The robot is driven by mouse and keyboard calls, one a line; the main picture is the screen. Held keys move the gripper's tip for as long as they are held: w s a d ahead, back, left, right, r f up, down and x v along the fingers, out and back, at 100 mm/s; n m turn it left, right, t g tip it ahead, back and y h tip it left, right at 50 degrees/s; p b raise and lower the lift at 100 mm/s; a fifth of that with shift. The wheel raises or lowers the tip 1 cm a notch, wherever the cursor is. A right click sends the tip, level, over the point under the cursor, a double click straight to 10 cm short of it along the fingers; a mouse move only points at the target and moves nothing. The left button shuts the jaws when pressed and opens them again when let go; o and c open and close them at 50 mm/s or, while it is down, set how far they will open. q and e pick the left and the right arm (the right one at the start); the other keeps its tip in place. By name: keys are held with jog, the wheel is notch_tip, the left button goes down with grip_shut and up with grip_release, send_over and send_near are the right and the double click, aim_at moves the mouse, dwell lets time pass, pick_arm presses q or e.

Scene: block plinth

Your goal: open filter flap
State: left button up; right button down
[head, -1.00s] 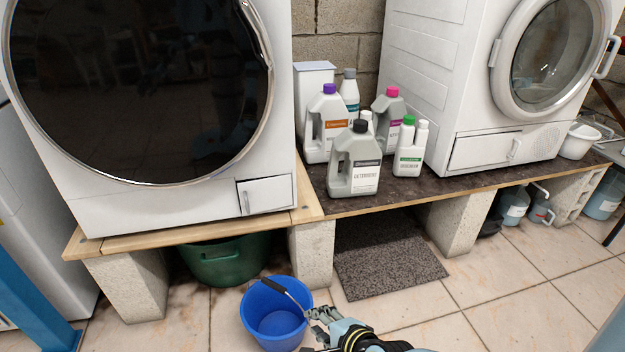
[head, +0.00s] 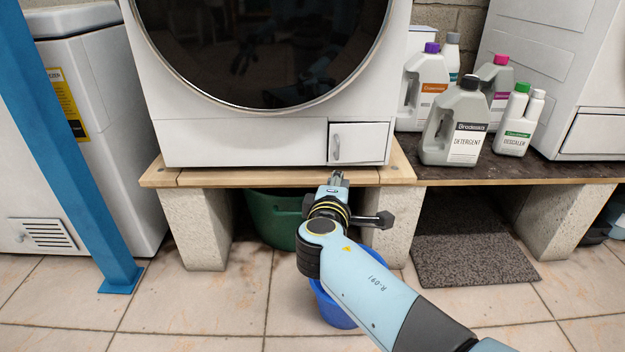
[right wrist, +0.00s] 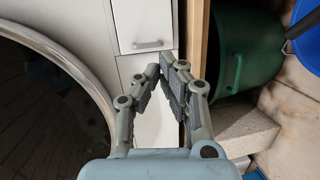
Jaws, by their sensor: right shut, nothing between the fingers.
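The white filter flap (head: 360,143) is at the lower right of the left machine's front. It looks shut, with dark seams around it and a small upright handle (head: 336,148) near its left edge. It also shows at the top of the right wrist view (right wrist: 143,22), with its handle (right wrist: 148,44) near the edge closest to my fingers. My right gripper (head: 338,180) is just below the flap, by the front edge of the wooden plinth top. In the right wrist view its fingertips (right wrist: 161,68) are together and empty, apart from the handle. My left gripper is out of view.
The wooden board (head: 225,178) rests on concrete blocks (head: 195,225). A green tub (head: 270,218) sits beneath it, and a blue bucket (head: 335,308) stands partly behind my right arm. Detergent bottles (head: 465,115) stand to the right. A blue post (head: 62,150) is at left.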

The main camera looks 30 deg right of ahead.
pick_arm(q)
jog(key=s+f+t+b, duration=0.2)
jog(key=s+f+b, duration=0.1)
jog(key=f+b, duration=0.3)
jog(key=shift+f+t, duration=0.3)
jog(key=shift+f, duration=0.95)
pick_arm(e)
jog(key=shift+t+h, duration=0.5)
jog(key=shift+h, duration=0.2)
jog(key=shift+w+d+r, duration=0.1)
jog(key=shift+w+d, duration=0.8)
jog(key=shift+w, duration=1.1)
jog(key=shift+w+d+r, duration=0.1)
jog(key=shift+w+d, duration=0.8)
jog(key=shift+w, duration=1.15)
jog(key=shift+w+d, duration=0.9)
jog(key=shift+w, duration=1.1)
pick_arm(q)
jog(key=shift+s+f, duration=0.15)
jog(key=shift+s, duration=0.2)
pick_arm(e)
jog(key=shift+s, duration=0.15)
